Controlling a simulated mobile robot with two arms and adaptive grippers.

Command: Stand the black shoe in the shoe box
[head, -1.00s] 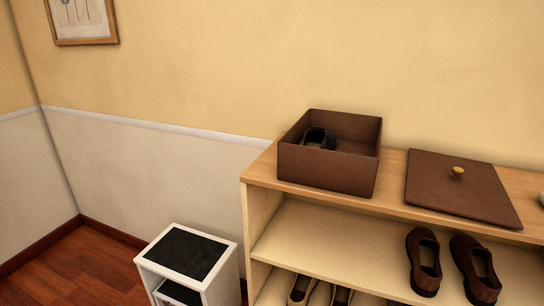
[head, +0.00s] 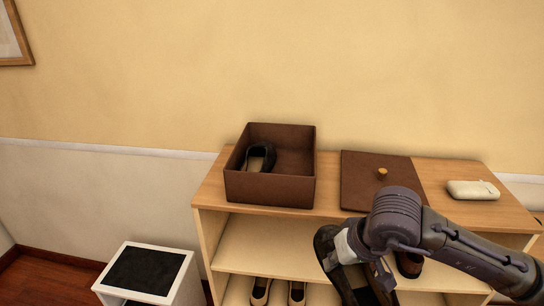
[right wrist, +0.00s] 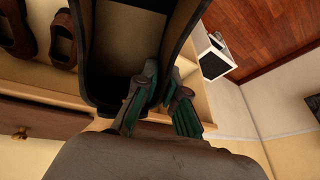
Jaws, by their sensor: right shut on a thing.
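The open brown shoe box (head: 270,188) stands on the left of the shelf unit's top. One black shoe (head: 262,157) is inside, towards the box's left side. My right gripper (head: 350,245) is shut on another black shoe (head: 326,243) by its side wall, in front of the shelf and to the right of and below the box. In the right wrist view this held shoe (right wrist: 104,60) fills the upper middle, and the fingers (right wrist: 163,75) pinch its edge. Its lower end is cut off in the head view. My left gripper is out of view.
The box lid (head: 365,170) with a yellow knob lies right of the box. A pale case (head: 473,190) lies at the right end. Brown shoes (head: 410,262) and light shoes (head: 297,291) stand on lower shelves. A white stool-like unit (head: 184,283) stands left.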

